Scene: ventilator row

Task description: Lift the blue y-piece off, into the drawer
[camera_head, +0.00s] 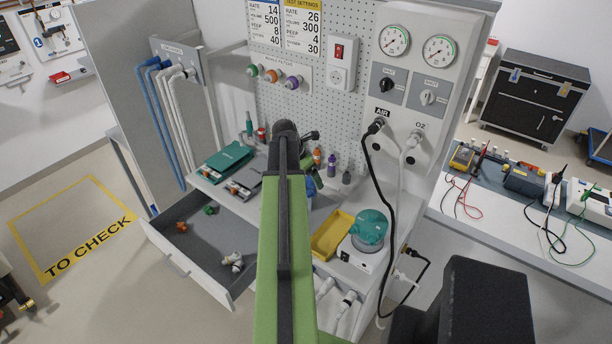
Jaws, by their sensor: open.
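A blue piece (311,187), which looks like the y-piece, shows just right of my green arm on the worktop. The arm hides part of it, so its shape and what it sits on are unclear. My gripper (309,138) is partly in view beyond the arm's dark end joint, above the back of the worktop. It is open, and I see nothing held in it. The grey drawer (208,251) is pulled out at the lower left. Inside lie a green piece, an orange-red piece and a white-grey piece (232,262), with bare floor between them.
Teal and grey cases (225,161) lie on the worktop's left. Small bottles (332,164) stand at the back. A yellow tray (331,236) and a teal-domed device (369,230) are to the right. A black hose (371,190) hangs from the AIR outlet. Blue and white hoses hang left.

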